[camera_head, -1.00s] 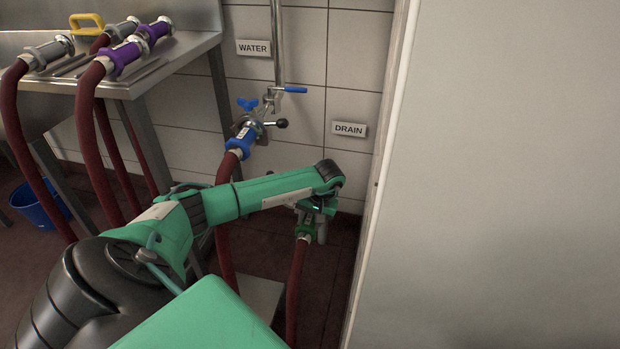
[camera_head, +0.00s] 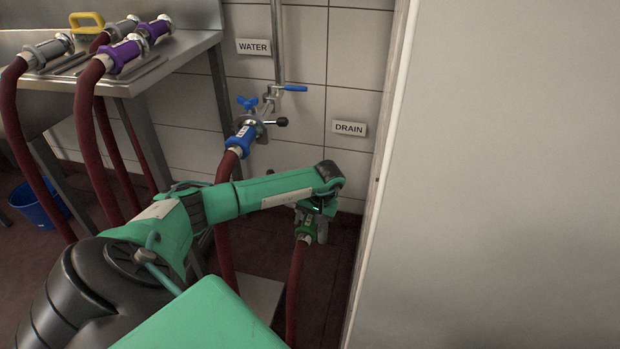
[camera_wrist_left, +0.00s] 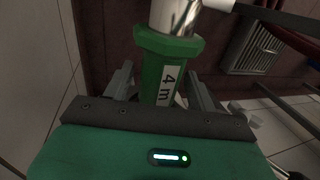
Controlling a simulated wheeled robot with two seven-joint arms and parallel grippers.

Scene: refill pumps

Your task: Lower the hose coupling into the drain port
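The green hose coupling (camera_head: 304,231) sits at the top of a dark red hose (camera_head: 296,285) that hangs down from it. My left gripper (camera_head: 315,213) is at the coupling, below the DRAIN sign (camera_head: 349,128). In the left wrist view, the green coupling (camera_wrist_left: 168,72), marked "4 m", lies between the two fingers of my left gripper (camera_wrist_left: 160,88), which look closed on it. A chrome section (camera_wrist_left: 176,15) joins the coupling at the top of that view. I cannot make out the drain port; my arm covers part of that area. My right gripper is not in view.
A blue coupling (camera_head: 240,140) hangs at the valve under the WATER sign (camera_head: 253,47). Purple (camera_head: 122,57) and grey (camera_head: 47,50) couplings lie on a steel bench at left. A pale wall (camera_head: 500,180) stands close on the right. A grey floor grate (camera_wrist_left: 252,48) shows in the wrist view.

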